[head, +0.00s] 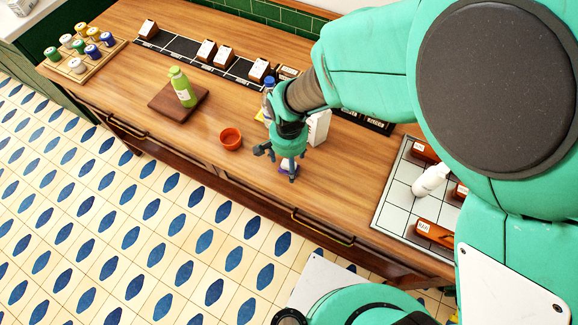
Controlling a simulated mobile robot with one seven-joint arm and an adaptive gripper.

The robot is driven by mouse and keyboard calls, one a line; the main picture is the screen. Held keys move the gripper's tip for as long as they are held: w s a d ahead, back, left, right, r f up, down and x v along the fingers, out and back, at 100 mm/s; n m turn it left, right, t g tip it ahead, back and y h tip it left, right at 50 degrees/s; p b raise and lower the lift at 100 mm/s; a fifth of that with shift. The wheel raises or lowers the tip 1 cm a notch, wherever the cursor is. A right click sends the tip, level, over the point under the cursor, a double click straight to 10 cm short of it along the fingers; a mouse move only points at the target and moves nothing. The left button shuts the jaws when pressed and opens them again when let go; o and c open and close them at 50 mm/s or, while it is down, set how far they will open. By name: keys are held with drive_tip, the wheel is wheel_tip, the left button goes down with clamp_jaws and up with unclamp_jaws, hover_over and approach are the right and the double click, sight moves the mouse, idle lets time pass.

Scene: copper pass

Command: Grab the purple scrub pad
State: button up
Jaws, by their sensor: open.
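The purple scrub pad (285,166) lies on the wooden counter near its front edge, in the middle of the head view. Only a small purple part of it shows, with something pale beside it; my gripper hides much of the rest. My gripper (275,164) points down at the counter with its fingers spread open. One finger is to the left of the pad and the other is in front of it in the picture. I cannot tell whether a finger touches the pad.
An orange bowl (231,139) stands just left of my gripper. A white carton (319,127) and a blue-capped bottle (269,84) stand close behind. A grey tiled tray (391,200) lies right.

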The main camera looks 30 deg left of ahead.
drive_tip(key=shift+f, duration=0.9)
drive_tip(key=c, duration=1.4)
